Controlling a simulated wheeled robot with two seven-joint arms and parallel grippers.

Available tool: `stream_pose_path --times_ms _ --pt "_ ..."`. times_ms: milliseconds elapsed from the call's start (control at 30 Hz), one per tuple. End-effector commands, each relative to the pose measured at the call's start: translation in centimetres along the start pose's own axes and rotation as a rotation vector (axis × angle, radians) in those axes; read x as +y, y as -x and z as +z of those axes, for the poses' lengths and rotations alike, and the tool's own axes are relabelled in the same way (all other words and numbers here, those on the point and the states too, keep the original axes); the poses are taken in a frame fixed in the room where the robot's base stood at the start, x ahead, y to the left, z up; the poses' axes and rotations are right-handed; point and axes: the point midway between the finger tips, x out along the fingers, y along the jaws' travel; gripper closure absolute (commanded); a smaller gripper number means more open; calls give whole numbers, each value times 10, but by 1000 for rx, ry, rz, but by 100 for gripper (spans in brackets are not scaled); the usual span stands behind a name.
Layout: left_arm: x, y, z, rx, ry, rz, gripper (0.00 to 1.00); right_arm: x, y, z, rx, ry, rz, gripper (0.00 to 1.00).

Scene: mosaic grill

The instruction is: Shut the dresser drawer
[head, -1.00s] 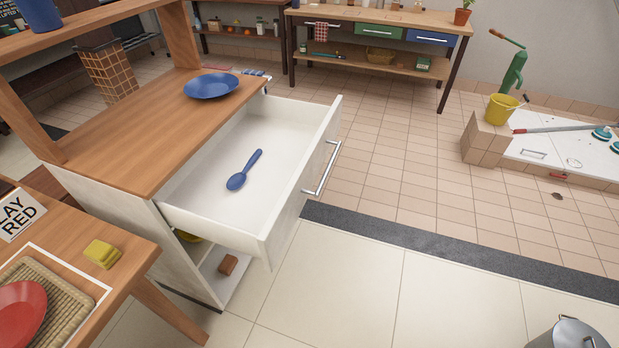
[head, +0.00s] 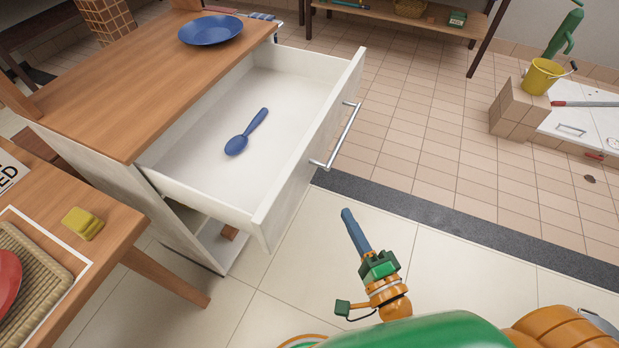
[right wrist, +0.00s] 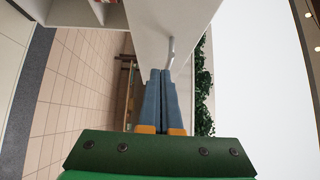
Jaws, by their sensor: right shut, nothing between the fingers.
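The white dresser drawer (head: 278,120) stands pulled far out of the dresser (head: 135,105), with a blue spoon (head: 246,132) lying inside. Its front panel carries a metal bar handle (head: 340,138), which also shows in the right wrist view (right wrist: 171,52). My right gripper (head: 347,212) is shut and empty, in front of the drawer front and below the handle in the head view. It looks apart from the drawer there. In the right wrist view my blue fingers (right wrist: 162,72) lie together, pointing toward the handle region. My left gripper is not in view.
A blue plate (head: 211,30) sits on the dresser top. A wooden table (head: 110,235) with a yellow block (head: 82,223) stands at the lower left. Open tiled floor (head: 430,140) lies to the right, with a yellow bucket (head: 543,76) farther off.

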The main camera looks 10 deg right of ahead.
Motion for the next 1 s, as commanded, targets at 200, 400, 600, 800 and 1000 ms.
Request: stream_pose_path --times_ms 200,400,600,800,1000 --pt "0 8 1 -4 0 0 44 -3 -49 -1 2 3 -5 100" --pt "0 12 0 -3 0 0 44 -2 -89 5 1 1 -1 100" --pt "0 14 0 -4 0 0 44 -1 -106 24 1 4 1 100" --pt "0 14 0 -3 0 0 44 0 -110 28 -1 6 1 100" --pt "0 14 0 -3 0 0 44 0 -110 28 -1 7 1 100"
